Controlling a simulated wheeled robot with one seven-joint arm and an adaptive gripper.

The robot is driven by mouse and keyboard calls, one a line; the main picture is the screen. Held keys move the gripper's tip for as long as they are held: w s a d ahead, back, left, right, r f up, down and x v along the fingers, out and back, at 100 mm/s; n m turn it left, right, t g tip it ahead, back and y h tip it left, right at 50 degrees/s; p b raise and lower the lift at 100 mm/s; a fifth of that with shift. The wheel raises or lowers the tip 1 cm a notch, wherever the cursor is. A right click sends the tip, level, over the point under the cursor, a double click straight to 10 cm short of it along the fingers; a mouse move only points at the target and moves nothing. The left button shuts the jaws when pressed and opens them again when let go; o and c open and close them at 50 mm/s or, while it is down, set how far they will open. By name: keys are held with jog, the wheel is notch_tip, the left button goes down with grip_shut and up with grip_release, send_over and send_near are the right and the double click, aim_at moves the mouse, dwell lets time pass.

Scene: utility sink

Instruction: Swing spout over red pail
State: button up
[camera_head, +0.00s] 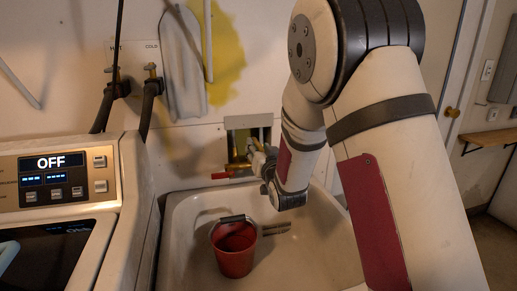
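The red pail (233,250) stands upright in the left part of the sink basin, with a dark bar across the back of its rim. The faucet shows partly at the wall recess, with a red lever (221,175) pointing left. My arm reaches down from the upper right, and my gripper (262,168) is at the faucet, just right of the lever and above and behind the pail. The fingers are small, dark and overlap the faucet parts, so their opening and any contact are unclear. The spout cannot be made out clearly; my wrist and gripper cover that area.
The pale sink (180,245) has free room in its basin right of the pail. A grey slatted piece (276,228) lies beside the pail. A washer (60,190) reading OFF stands close on the left. Hoses and valves (150,85) are on the wall behind.

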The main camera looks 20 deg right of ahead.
jog(key=shift+w, duration=0.35)
jog(key=shift+c, duration=0.4)
grip_shut()
jog(key=shift+a+h, duration=0.2)
jog(key=shift+h, duration=0.1)
jog(key=shift+w+a+m+g+h+p, duration=0.1)
jog(key=shift+w+a+m+g+h, duration=0.25)
jog(key=shift+a+m+g+h, duration=0.85)
jog(key=shift+w+a+m+g+h+p, duration=0.1)
jog(key=shift+w+a+m+g+h, duration=0.4)
jog(key=shift+m+h, duration=1.5)
jog(key=shift+w+a+m+g+h+p, duration=0.15)
jog(key=shift+a+m+g+h, duration=0.25)
jog(key=shift+a+m+h, duration=1.25)
jog(key=shift+d+n+h, duration=0.6)
jog(key=shift+n+h, duration=0.15)
